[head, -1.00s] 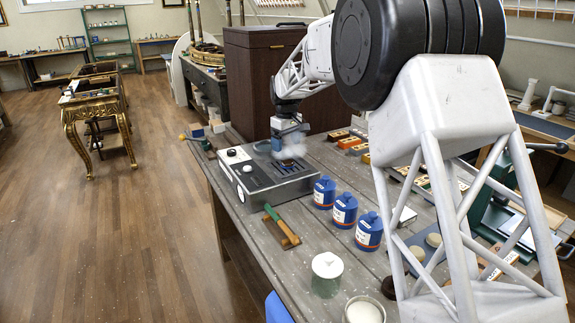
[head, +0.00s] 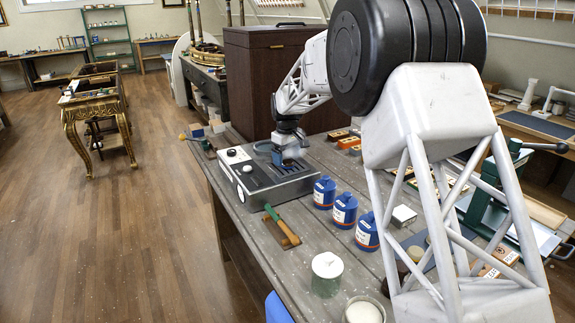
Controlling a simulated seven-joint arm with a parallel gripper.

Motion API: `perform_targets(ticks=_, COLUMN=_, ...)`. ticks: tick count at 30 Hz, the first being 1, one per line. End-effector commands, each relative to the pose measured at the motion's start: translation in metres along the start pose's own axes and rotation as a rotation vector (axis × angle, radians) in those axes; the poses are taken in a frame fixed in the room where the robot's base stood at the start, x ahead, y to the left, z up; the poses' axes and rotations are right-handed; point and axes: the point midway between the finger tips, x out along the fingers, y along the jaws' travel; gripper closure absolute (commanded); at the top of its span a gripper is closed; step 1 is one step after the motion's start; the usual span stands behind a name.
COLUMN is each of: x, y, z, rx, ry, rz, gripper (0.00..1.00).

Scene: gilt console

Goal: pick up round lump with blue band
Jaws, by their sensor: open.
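My gripper (head: 288,158) is small in the head view and points down at the grey tabletop unit (head: 268,185) on the bench. It is open, with its fingers low over or in the back part of the unit. A pale blurred patch shows beside the fingers. I cannot make out a round lump with a blue band; it may be hidden by the gripper or too small to tell. I cannot tell whether the fingers touch anything.
Several blue bottles (head: 344,210) stand to the right of the unit. A lidded glass jar (head: 327,272) and a white-filled jar (head: 364,312) stand nearer. A dark brown cabinet (head: 262,85) stands behind.

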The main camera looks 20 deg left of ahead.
Motion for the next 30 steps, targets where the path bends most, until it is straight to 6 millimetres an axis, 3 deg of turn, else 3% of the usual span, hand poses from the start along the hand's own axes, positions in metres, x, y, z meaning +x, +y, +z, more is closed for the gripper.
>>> perform_targets(ticks=6, x=0.016, y=0.0, z=0.0, rx=0.0, ry=-0.001, rz=0.0, gripper=0.19)
perform_targets(ticks=23, x=0.016, y=0.0, z=0.0, rx=0.0, ry=0.0, rz=0.0, gripper=0.19)
perform_targets(ticks=30, x=0.016, y=0.0, z=0.0, rx=0.0, ry=0.0, rz=0.0, gripper=0.56)
